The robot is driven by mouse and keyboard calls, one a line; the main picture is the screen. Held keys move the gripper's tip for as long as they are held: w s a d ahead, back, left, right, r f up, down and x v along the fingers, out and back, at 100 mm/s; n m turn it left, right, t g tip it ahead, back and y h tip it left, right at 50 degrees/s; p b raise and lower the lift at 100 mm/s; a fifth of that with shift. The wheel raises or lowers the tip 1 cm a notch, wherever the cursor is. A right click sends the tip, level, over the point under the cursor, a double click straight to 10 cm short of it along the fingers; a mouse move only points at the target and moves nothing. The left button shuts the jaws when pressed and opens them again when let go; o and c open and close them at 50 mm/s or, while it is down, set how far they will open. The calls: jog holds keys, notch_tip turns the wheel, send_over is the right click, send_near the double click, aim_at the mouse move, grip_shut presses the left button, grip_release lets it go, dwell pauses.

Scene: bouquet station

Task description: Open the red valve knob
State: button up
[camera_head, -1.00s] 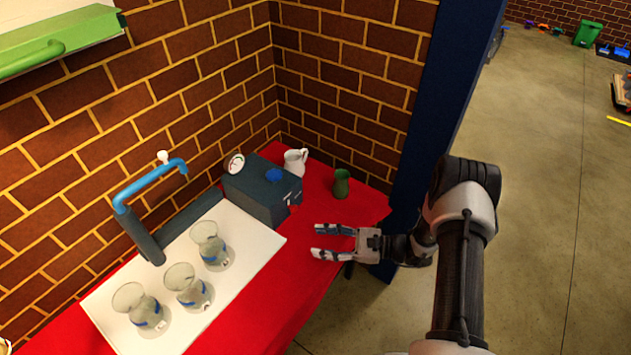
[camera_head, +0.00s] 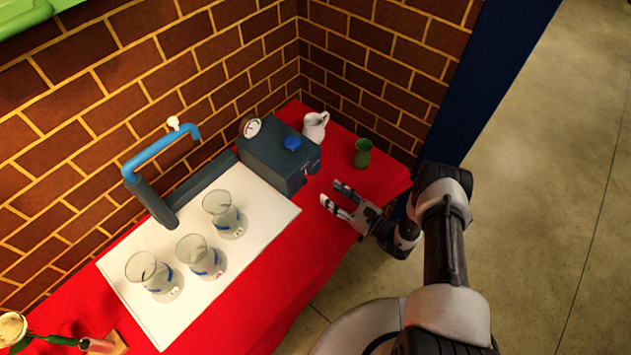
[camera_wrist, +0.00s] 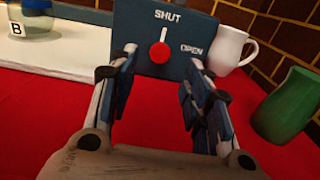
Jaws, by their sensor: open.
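The red valve knob (camera_wrist: 159,53) is on the front face of a dark blue-grey box (camera_wrist: 190,25) in the wrist view. Its white pointer stands upright toward the word SHUT; the word OPEN is to the right. In the head view the box (camera_head: 272,165) stands at the back of the red table, with a blue cap on top and a round gauge behind; the red knob cannot be made out there. My gripper (camera_head: 333,194) is open and empty, in front of the box and apart from it. In the wrist view its fingers (camera_wrist: 163,85) frame the knob from a distance.
A white jug (camera_head: 315,127) and a green vase (camera_head: 362,154) stand right of the box. Three glass vases (camera_head: 224,212) stand on a white board (camera_head: 270,215) at left, below a blue tap (camera_head: 160,150). Red cloth before the box is clear.

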aim_at(313, 180)
jog(key=x, duration=0.8)
jog(key=shift+w+b, duration=0.1)
jog(key=shift+b, duration=0.3)
jog(key=c, duration=1)
jog(key=shift+c, duration=0.2)
